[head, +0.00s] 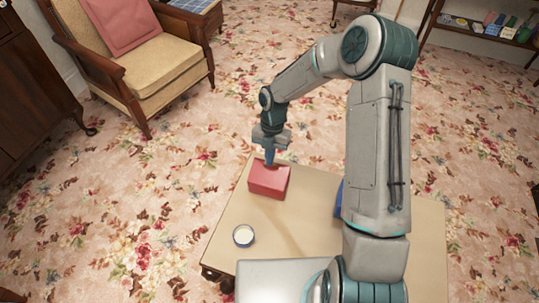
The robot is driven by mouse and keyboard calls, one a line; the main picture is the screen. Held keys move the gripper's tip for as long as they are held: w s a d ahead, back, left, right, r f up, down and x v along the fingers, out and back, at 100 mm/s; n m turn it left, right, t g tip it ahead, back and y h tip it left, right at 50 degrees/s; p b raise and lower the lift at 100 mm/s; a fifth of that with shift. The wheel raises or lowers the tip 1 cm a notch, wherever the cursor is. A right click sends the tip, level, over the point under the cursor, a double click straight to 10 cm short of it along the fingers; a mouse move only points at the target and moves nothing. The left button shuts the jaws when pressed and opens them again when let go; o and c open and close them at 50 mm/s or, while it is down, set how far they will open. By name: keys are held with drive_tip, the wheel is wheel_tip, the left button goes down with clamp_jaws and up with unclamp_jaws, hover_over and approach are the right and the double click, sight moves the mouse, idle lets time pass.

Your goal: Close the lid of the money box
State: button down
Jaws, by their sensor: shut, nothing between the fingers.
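A red box (267,183), which looks like the money box, stands on the table near its far left edge. Its lid cannot be made out clearly at this size, so I cannot tell whether it is open or shut. My gripper (270,162) points down at the far top edge of the red box, with its fingers shut and empty. I cannot tell whether the fingertips touch the box or are just above or behind it.
The low beige table (285,235) has a small round cup (243,236) with pale contents near its left edge. A blue object (338,199) is mostly hidden behind my arm. A wooden armchair (155,70) stands beyond, on flowered carpet.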

drive_tip(key=shift+w+d+f+g+p, duration=0.25)
drive_tip(key=shift+w+f+g+p, duration=0.15)
drive_tip(key=shift+w+g+p, duration=0.2)
drive_tip(key=shift+w+d+f+b, duration=0.3)
drive_tip(key=shift+w+f+b, duration=0.2)
drive_tip(key=shift+w+f, duration=0.35)
drive_tip(key=shift+r, duration=0.15)
